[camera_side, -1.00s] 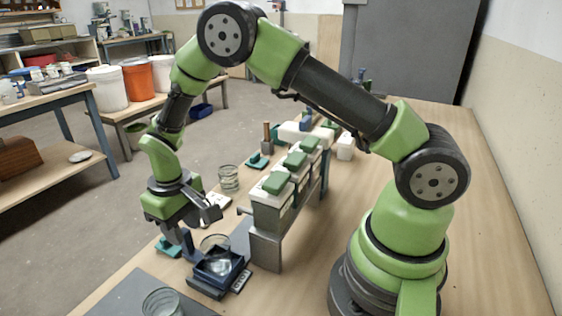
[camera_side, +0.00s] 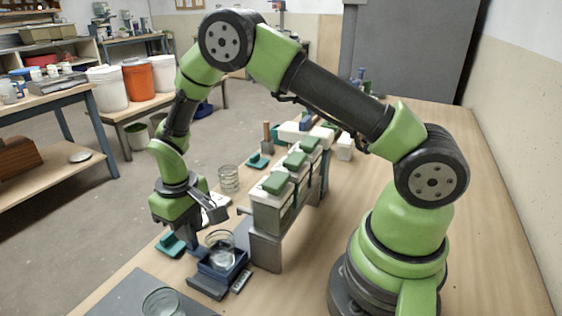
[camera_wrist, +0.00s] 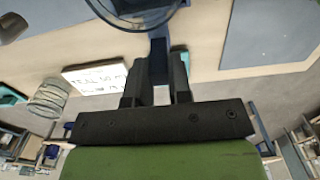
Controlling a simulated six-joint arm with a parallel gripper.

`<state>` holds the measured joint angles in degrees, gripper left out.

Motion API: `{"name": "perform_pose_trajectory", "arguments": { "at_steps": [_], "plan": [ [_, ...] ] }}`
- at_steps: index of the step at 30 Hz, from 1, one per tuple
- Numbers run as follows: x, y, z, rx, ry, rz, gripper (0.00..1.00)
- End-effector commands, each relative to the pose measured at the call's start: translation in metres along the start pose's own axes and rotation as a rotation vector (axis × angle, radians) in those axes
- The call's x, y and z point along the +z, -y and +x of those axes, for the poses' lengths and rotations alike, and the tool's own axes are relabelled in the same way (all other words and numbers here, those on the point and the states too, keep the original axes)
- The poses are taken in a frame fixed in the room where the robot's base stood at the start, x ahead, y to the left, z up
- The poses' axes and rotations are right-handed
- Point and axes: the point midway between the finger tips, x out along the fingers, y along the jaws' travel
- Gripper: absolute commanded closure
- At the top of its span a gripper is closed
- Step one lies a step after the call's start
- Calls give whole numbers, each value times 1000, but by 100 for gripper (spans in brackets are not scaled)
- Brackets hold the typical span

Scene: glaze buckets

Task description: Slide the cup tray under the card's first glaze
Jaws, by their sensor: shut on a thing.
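The dark blue cup tray (camera_side: 222,272) stands at the near end of the dispenser row in the side view, with a clear glass cup (camera_side: 220,250) in it. My gripper (camera_wrist: 157,70) is shut on the tray's blue upright handle (camera_wrist: 158,48), which shows between the fingers in the wrist view. The cup's rim (camera_wrist: 140,15) is at the top there. The white card (camera_wrist: 97,77) lies to the left; its first line seems to read "TEAL 50 ml", and the rest is unclear. Several glaze buckets with green lids (camera_side: 277,183) stand on a grey raised rack (camera_side: 265,250).
A second glass (camera_side: 229,179) stands behind the tray, and another (camera_side: 162,302) on the grey mat (camera_side: 125,295) at the front. A teal block (camera_side: 170,244) lies left of the tray. A small dark labelled piece (camera_side: 241,281) is at the tray's right side.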

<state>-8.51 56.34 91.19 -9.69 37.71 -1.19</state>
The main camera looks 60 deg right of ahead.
Motion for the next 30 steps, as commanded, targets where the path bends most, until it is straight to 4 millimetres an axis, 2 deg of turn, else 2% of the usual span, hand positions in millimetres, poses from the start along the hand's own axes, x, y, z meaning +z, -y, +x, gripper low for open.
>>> {"name": "perform_pose_trajectory", "arguments": {
  "at_steps": [30],
  "plan": [
    [0,-76,0,0,0,3,100]
  ]
}}
